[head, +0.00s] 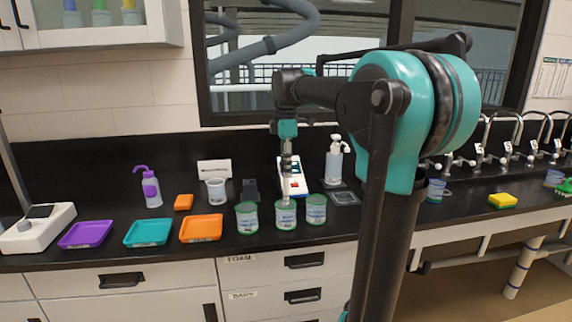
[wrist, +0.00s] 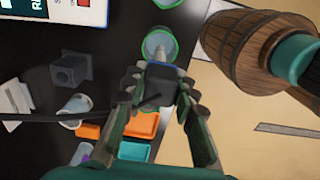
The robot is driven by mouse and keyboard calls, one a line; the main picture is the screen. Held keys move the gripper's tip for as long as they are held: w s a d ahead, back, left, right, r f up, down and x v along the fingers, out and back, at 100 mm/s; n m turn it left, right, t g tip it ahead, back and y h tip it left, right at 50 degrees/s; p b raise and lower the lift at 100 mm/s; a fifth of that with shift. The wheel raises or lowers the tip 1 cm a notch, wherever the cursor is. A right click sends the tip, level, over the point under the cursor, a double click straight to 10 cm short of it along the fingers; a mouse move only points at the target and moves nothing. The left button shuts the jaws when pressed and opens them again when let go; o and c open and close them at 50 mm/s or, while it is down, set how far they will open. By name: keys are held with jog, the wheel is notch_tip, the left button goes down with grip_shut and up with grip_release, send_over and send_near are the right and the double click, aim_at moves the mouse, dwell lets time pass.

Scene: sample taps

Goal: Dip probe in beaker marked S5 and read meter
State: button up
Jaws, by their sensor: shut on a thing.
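My gripper (head: 288,150) is shut on the probe (wrist: 161,72), a dark-bodied piece with a pale shaft and a black cable. The probe points down over the middle green-rimmed beaker (head: 286,216). Its tip overlaps the opening of this beaker in the wrist view (wrist: 158,45); I cannot tell how deep it is. Two similar beakers stand beside it, left (head: 247,218) and right (head: 316,210). Their labels are too small to read, so I cannot tell which is S5. The white, blue and red meter (head: 293,178) stands behind; its reading is not legible.
A dark holder (head: 250,189) and a clear cup (head: 216,191) stand behind the beakers, left of the meter. Orange (head: 201,228), teal (head: 148,232) and purple (head: 86,235) trays lie left. A pump bottle (head: 334,163) stands back right. Taps line the counter farther right.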

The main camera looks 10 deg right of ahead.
jog(key=shift+f, duration=0.2)
dwell(0.3)
jog(key=shift+f, duration=3.4)
jog(key=shift+r, duration=4.7)
